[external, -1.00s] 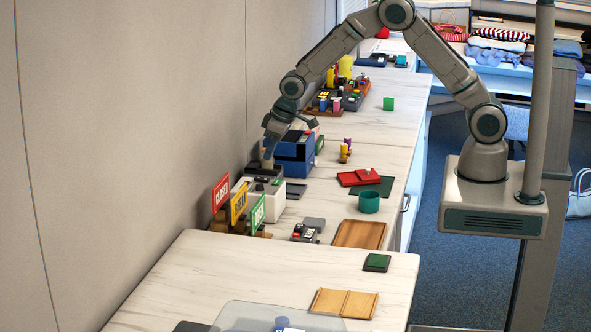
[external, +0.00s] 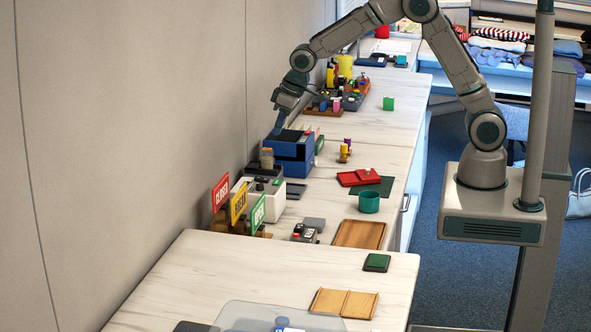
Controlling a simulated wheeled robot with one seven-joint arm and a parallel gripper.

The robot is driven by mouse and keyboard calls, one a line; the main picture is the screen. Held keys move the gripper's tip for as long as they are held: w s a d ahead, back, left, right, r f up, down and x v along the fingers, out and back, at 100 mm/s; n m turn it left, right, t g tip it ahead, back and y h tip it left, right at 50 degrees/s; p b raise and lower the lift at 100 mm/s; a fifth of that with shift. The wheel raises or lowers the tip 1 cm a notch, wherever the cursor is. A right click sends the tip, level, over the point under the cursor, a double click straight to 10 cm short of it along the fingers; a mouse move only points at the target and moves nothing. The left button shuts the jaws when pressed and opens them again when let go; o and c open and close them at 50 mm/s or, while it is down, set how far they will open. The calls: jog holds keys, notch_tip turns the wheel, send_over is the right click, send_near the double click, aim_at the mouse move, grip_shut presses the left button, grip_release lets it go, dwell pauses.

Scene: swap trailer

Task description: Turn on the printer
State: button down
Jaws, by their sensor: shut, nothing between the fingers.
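A white box-shaped device with a dark top (external: 268,207), which looks like the printer, stands against the wall behind the small signs. Its switch and any light are too small to make out. My gripper (external: 278,131) is shut and empty, pointing down above the back left of the blue box (external: 291,152). It is beyond the white device and apart from it.
Red, yellow (external: 239,203) and green signs stand just in front of the device. A brownish upright object (external: 266,158) stands at its back. A teal cup (external: 369,202), red folder (external: 362,177) and wooden tray (external: 358,235) lie to the right.

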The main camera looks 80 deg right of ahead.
aim_at(259, 178)
jog(key=b, duration=0.1)
jog(key=w+b, duration=0.1)
jog(key=b, duration=0.1)
jog(key=shift+w+r+b, duration=0.2)
jog(key=shift+w+b, duration=0.05)
jog(key=shift+b, duration=0.05)
jog(key=p+x, duration=0.1)
jog(key=x, duration=0.8)
jog(key=s+p+x, duration=0.1)
jog(key=x, duration=0.4)
jog(key=shift+f+p, duration=0.1)
jog(key=shift+p, duration=0.25)
jog(key=shift+w, duration=0.15)
jog(key=shift+f+g, duration=0.2)
jog(key=shift+g, duration=0.2)
jog(key=shift+f, duration=0.1)
